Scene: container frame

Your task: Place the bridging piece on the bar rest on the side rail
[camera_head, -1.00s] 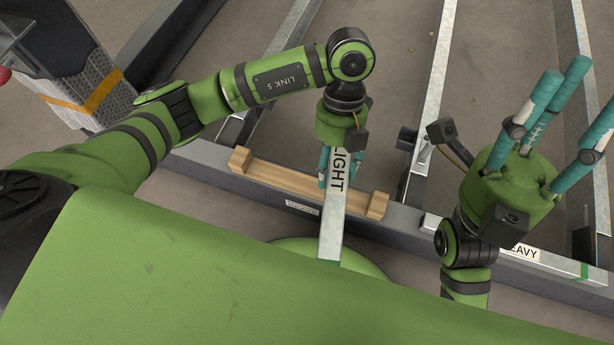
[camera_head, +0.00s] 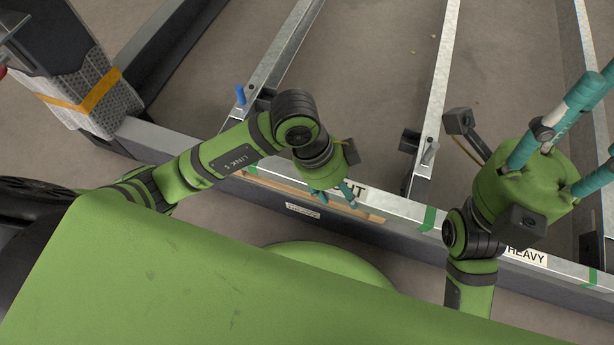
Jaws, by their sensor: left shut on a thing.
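The bridging piece (camera_head: 395,208), a pale metal bar with a partly covered LIGHT label and green tape near its right end, runs lengthwise along the side rail. My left gripper (camera_head: 334,195) is shut on it near the label. The wooden bar rest (camera_head: 368,216) shows as a strip along the bar's near side; the bar hides most of it. I cannot tell whether the bar touches the rest or hovers just above it. The side rail (camera_head: 385,233) is dark grey. My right gripper (camera_head: 578,135) is at the right, teal fingers spread open and empty, away from the bar.
A second metal bar labelled HEAVY (camera_head: 525,257) lies along the rail at the right, partly behind my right arm. Metal cross members (camera_head: 440,90) run away from the rail. A blue peg (camera_head: 240,94) stands at the left one. A grey block with orange tape (camera_head: 98,92) is at upper left.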

